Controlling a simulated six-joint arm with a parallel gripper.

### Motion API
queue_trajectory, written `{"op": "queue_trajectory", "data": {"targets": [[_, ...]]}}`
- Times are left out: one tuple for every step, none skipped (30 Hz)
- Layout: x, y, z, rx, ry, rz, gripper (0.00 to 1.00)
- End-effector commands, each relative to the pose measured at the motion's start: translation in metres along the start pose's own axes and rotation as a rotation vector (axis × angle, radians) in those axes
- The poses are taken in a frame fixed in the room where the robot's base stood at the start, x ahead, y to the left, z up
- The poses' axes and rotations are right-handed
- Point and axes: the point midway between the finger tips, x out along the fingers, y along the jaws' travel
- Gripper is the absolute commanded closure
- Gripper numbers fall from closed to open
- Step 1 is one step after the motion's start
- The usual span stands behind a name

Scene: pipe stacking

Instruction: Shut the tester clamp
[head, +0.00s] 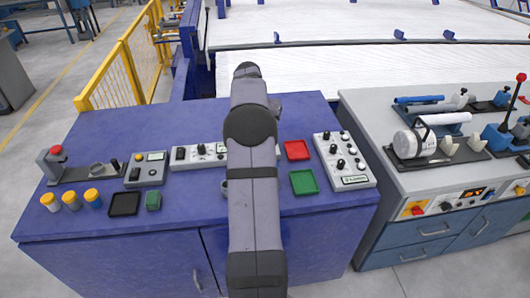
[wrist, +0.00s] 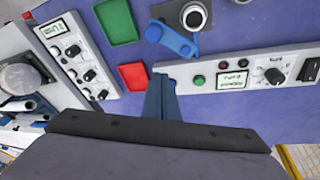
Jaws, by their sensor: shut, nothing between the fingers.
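The grey tester panel (wrist: 235,78) with a small display, green button and dial is close by. My gripper (wrist: 160,78) is shut and empty, its blue-grey fingers together between the red tray and the panel, a short way from the lever. In the head view my arm hides the gripper and most of the clamp; part of the tester panel (head: 200,152) shows.
A red tray (head: 297,150) and green tray (head: 303,182) lie right of my arm, beside a knobbed control box (head: 344,160). A grey bench (head: 400,181) adjoins right.

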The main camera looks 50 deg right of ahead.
Motion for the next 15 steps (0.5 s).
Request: {"op": "queue_trajectory", "data": {"targets": [[-0.0001, 0.0005, -0.0051, 0.075, 0.020, 0.001, 1.00], [-0.0001, -0.0001, -0.0067, 0.120, 0.026, -0.002, 1.00], [-0.0002, -0.0006, -0.0090, 0.174, 0.035, -0.006, 1.00], [-0.0002, -0.0012, -0.0101, 0.210, 0.039, -0.009, 1.00], [-0.0003, -0.0016, -0.0110, 0.243, 0.042, -0.012, 1.00], [-0.0003, -0.0019, -0.0115, 0.280, 0.044, -0.014, 1.00], [-0.0003, -0.0020, -0.0116, 0.303, 0.044, -0.015, 1.00], [-0.0004, -0.0021, -0.0118, 0.323, 0.044, -0.016, 1.00], [-0.0004, -0.0021, -0.0117, 0.343, 0.044, -0.017, 1.00], [-0.0004, -0.0021, -0.0116, 0.354, 0.043, -0.017, 1.00], [-0.0004, -0.0021, -0.0116, 0.362, 0.043, -0.017, 1.00], [-0.0004, -0.0021, -0.0115, 0.370, 0.043, -0.018, 1.00], [-0.0004, -0.0022, -0.0115, 0.373, 0.042, -0.018, 1.00], [-0.0003, -0.0022, -0.0114, 0.374, 0.042, -0.018, 1.00], [0.0000, -0.0022, -0.0114, 0.374, 0.042, -0.018, 1.00]]}}
